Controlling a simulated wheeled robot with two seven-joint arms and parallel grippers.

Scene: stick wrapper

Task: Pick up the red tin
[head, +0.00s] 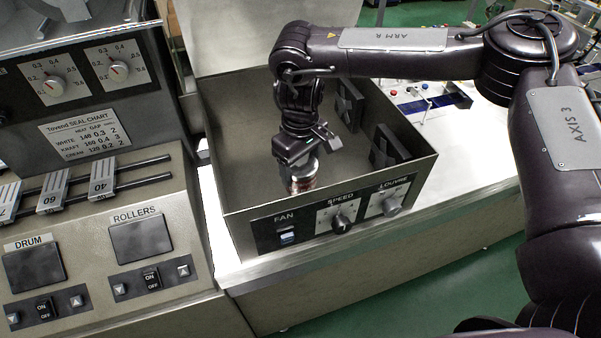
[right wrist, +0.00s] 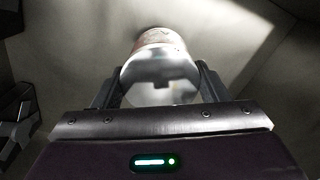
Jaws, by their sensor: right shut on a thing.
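The red tin (head: 302,184) is a small cylinder with a shiny metal end and dull red on its side. It is inside the open metal box with the FAN, SPEED and LOUVRE panel. My right gripper (head: 302,170) reaches down into the box from above and is shut on the tin. In the right wrist view, the tin (right wrist: 157,60) sits between the two fingers, its round silver end facing the camera. Whether the tin touches the box floor cannot be told. My left gripper is not in view.
The box's front wall (head: 335,210) and side walls stand around my gripper. Dark square fittings (head: 388,147) are on its right inner wall. A control console (head: 95,240) with dials stands at left. The white bench (head: 480,150) extends to the right.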

